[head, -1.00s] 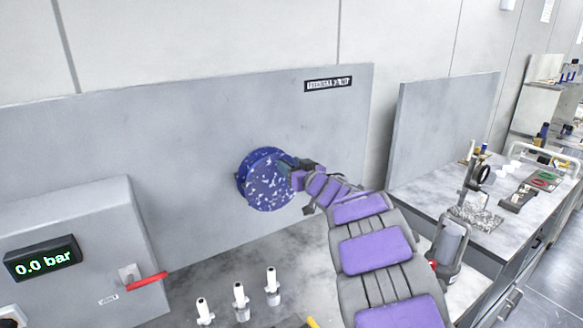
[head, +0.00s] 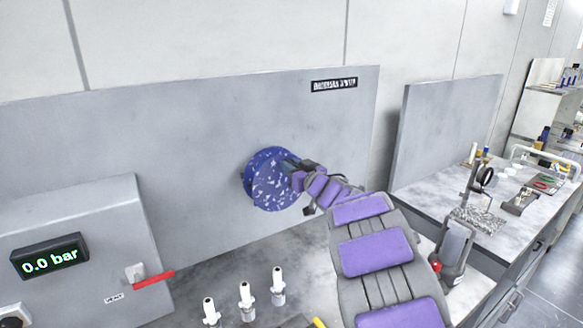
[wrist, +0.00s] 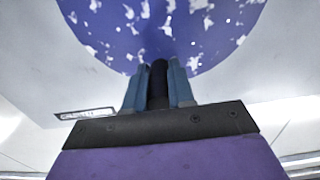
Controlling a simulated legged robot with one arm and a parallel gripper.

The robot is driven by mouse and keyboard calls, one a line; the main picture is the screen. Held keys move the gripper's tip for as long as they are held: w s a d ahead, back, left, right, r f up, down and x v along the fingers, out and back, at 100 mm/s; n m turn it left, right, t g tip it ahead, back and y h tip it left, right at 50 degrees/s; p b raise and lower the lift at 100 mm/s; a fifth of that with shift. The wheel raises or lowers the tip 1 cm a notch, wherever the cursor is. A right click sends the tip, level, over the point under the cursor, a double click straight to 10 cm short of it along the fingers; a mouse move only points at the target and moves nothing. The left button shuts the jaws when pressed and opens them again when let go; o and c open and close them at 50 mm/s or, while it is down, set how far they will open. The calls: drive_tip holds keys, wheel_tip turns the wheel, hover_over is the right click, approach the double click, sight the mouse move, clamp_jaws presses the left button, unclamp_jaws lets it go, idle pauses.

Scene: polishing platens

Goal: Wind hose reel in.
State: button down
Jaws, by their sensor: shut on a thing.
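The hose reel (head: 268,185) is a blue disc with white speckles, mounted on the grey upright panel. Its face fills the top of the wrist view (wrist: 205,25). My gripper (head: 300,172) is at the right part of the reel's face. In the wrist view my gripper (wrist: 158,85) is shut on a dark, round handle (wrist: 158,80) that stands between the two blue-grey fingers, in front of the disc. The far end of the handle is hidden, and no hose can be made out.
A grey box with a display (head: 50,256) reading 0.0 bar and a red lever (head: 153,279) stands at left. Several white nozzle-like pieces (head: 245,300) stand on the bench below the reel. Another bench (head: 450,190) with small items is at right.

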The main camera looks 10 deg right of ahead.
drive_tip(key=shift+a+r, duration=0.1)
drive_tip(key=shift+d+m+p, duration=0.3)
drive_tip(key=shift+m+p, duration=0.1)
drive_tip(key=shift+p, duration=0.95)
